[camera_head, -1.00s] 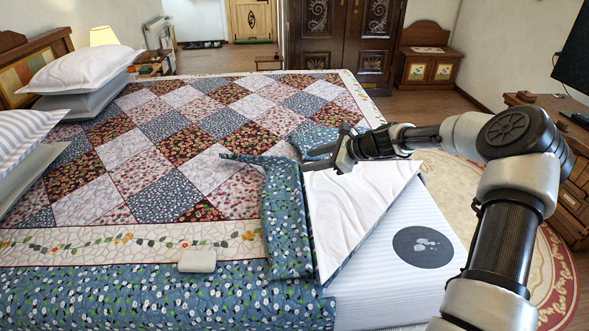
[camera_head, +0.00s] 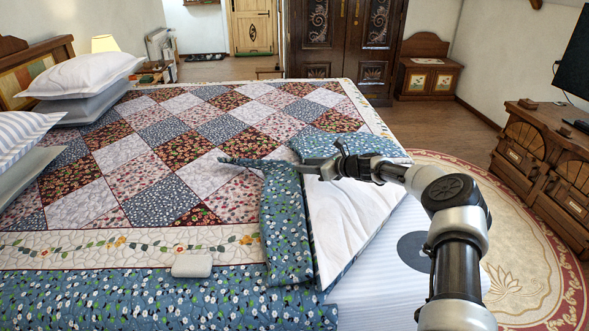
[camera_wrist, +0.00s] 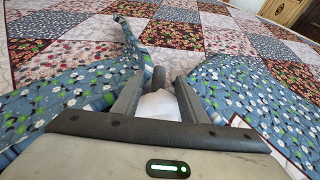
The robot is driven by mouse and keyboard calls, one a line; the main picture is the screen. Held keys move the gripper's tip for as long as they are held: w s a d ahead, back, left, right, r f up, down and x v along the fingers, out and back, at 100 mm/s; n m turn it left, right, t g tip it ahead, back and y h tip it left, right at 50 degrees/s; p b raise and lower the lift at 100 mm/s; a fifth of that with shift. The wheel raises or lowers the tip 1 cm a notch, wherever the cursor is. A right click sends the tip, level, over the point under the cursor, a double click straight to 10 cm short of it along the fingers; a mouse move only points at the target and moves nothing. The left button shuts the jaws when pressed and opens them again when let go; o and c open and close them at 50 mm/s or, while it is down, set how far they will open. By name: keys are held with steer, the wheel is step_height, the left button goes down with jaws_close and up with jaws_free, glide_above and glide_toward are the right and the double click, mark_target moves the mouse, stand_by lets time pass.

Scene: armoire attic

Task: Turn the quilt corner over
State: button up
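The patchwork quilt (camera_head: 170,140) covers the bed, with a blue floral border and cream band. At its near right corner it is folded back, showing a white underside (camera_head: 340,215). A blue floral flap (camera_head: 285,220) lies over the quilt on the left of the fold, and another (camera_head: 365,146) lies at its far side. My gripper (camera_head: 316,166) is low over the fold between these flaps. In the wrist view, its fingers (camera_wrist: 166,80) stand apart with white cloth showing between them, and blue flaps lie on both sides. Whether the fingers touch the cloth is unclear.
The striped mattress (camera_head: 385,270) is bare at the near right, with a dark round patch (camera_head: 413,250) partly behind my arm. A small pale box-like object (camera_head: 192,266) lies on the quilt's near edge. Pillows (camera_head: 82,76) lie left. A wooden dresser (camera_head: 548,150) stands right, beyond an open rug.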

steer(key=b+x, duration=0.1)
steer(key=x, duration=0.5)
jaws_close()
